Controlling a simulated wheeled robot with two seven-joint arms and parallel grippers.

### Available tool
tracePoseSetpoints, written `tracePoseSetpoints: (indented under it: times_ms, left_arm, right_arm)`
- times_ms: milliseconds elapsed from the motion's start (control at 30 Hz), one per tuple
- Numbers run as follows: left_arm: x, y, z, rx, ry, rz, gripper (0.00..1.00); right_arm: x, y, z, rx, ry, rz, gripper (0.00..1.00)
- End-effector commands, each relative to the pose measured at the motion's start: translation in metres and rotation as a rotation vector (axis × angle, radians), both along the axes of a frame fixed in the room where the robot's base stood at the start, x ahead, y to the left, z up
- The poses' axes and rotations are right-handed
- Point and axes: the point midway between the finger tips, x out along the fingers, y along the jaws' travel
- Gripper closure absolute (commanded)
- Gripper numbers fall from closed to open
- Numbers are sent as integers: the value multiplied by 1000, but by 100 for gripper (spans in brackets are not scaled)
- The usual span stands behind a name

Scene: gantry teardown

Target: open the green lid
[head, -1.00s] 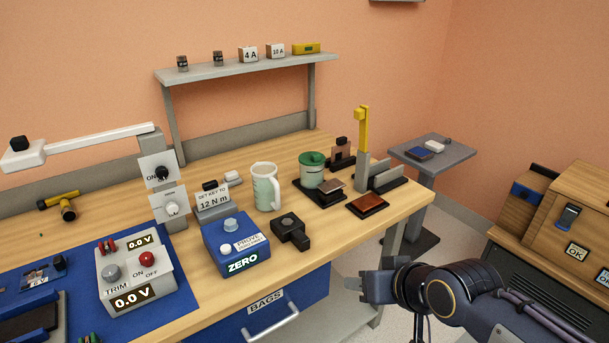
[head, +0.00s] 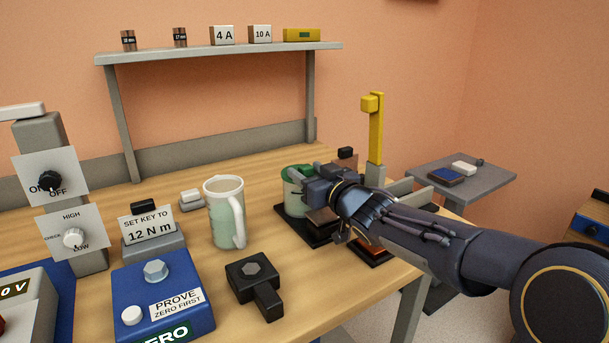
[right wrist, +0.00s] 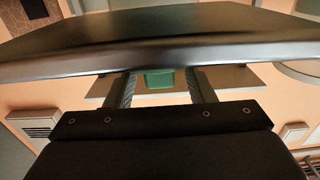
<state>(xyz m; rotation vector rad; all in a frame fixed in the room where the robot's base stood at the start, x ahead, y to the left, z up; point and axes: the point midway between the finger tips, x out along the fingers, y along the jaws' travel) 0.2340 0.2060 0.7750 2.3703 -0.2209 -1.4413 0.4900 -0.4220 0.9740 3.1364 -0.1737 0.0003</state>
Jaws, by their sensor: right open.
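The green lid (head: 293,170) sits on a pale green round pot (head: 294,202), which stands on a dark base plate (head: 298,229) on the bench. My right gripper (head: 307,173) reaches in from the right at the lid's height, its fingertips at the lid's right side. It hides part of the lid and pot; I cannot tell whether it touches them. In the right wrist view the fingers (right wrist: 162,80) are apart, with a green part, likely the lid (right wrist: 158,79), showing between them. My left gripper is out of view.
A pale mug (head: 224,213) stands left of the pot, and a black block (head: 251,277) is in front of it. A yellow upright lever (head: 376,135) rises behind my right arm. A grey side table (head: 460,184) stands at the right.

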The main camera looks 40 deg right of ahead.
Motion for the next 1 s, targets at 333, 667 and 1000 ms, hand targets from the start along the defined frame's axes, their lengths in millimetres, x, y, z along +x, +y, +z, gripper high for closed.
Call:
tracePoseSetpoints:
  times_ms: [333,667,1000]
  left_arm:
    - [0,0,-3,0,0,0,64]
    - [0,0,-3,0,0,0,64]
    - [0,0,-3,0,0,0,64]
  right_arm:
    - [16,-2,0,0,0,0,51]
    - [16,-1,0,0,0,0,80]
    - [16,-2,0,0,1,0,100]
